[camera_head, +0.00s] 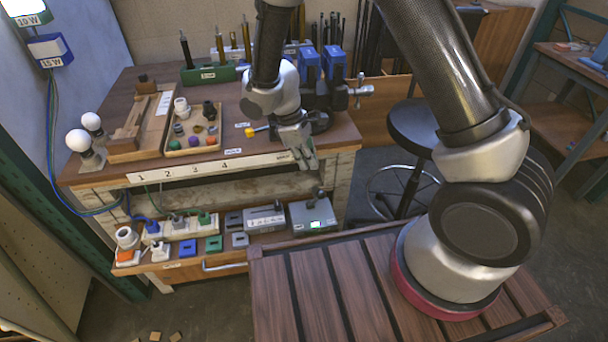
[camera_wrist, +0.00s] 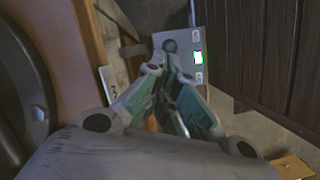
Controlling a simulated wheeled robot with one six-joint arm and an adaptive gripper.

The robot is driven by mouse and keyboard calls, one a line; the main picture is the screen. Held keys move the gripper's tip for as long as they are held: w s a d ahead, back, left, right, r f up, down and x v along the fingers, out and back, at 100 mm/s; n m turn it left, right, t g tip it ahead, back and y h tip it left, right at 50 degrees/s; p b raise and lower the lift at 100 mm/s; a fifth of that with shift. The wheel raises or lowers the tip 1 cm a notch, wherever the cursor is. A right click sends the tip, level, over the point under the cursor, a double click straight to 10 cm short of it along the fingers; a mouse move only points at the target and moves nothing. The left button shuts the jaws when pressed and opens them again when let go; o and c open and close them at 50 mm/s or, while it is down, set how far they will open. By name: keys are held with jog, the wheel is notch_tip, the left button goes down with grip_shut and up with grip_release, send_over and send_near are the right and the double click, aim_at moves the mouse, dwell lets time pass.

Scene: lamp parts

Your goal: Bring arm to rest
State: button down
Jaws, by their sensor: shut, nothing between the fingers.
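My gripper (camera_head: 308,164) hangs at the front right edge of the workbench (camera_head: 345,137) in the head view, pointing down. Its fingers are shut and empty. In the wrist view the fingers of my gripper (camera_wrist: 172,75) come together in the middle. Beyond their tips is a grey box with a lit green display (camera_wrist: 198,58). In the head view this grey box (camera_head: 312,214) sits on the lower shelf, below my gripper.
A blue vise (camera_head: 333,65) stands close behind my gripper. A parts tray (camera_head: 192,140) and two bulbs (camera_head: 78,140) are on the bench to the left. A black stool (camera_head: 412,125) stands right of the bench. Several small blocks lie on the floor.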

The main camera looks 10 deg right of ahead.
jog(key=s+d+r+m+t+y, duration=0.1)
jog(key=s+d+r+m, duration=0.3)
jog(key=r, duration=0.6)
jog(key=s+d+r+m+t+y, duration=0.1)
jog(key=s+d+r+m, duration=0.3)
jog(key=s+d+r, duration=0.4)
jog(key=s+d+r+m+t+y, duration=0.1)
jog(key=s+d+r+m+t, duration=0.2)
jog(key=s+d+r, duration=0.3)
jog(key=d+r+m, duration=0.1)
jog(key=d+r, duration=0.3)
jog(key=r, duration=0.4)
jog(key=shift+s+m+t, duration=0.3)
jog(key=shift+s+m, duration=0.05)
jog(key=shift+m, duration=0.05)
jog(key=c, duration=2.2)
grip_release()
dwell(1.1)
